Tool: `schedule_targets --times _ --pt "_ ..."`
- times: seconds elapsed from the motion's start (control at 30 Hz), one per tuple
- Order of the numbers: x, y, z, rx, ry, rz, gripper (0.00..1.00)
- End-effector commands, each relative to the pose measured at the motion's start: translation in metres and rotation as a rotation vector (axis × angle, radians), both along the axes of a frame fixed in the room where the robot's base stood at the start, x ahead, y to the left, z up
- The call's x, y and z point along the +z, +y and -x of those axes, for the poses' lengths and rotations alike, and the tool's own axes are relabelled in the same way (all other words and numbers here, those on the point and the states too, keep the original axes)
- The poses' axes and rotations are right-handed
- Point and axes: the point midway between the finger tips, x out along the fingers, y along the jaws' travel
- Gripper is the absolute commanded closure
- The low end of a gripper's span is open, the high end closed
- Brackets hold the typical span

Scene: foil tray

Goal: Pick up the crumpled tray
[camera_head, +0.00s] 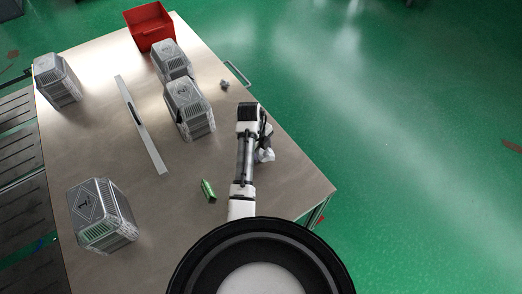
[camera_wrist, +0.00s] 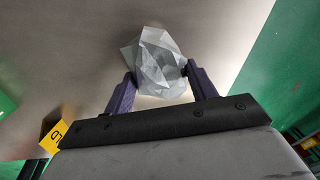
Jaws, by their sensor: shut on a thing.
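The crumpled tray (camera_wrist: 158,62) is a silvery, creased foil lump in the wrist view. My gripper (camera_wrist: 162,82) has a dark purple finger on each side of it and is shut on it. Whether the tray still touches the table is hard to tell.
The metal table (camera_head: 160,210) carries several grey crates (camera_head: 190,108), a red bin (camera_head: 151,27) at the back, a long pale bar (camera_head: 140,125), a small green item (camera_head: 208,190) and a small grey crumpled piece (camera_head: 224,84). A yellow marked item (camera_wrist: 54,137) shows in the wrist view.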

Motion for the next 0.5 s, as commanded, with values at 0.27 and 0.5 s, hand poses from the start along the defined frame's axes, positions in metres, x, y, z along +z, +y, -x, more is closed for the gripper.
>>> schedule_targets --times 0.27,0.5 --pt "0.032 0.0 -0.001 0.0 -0.006 0.0 0.64" --pt "0.109 0.001 -0.001 0.001 -0.002 -0.001 0.64"
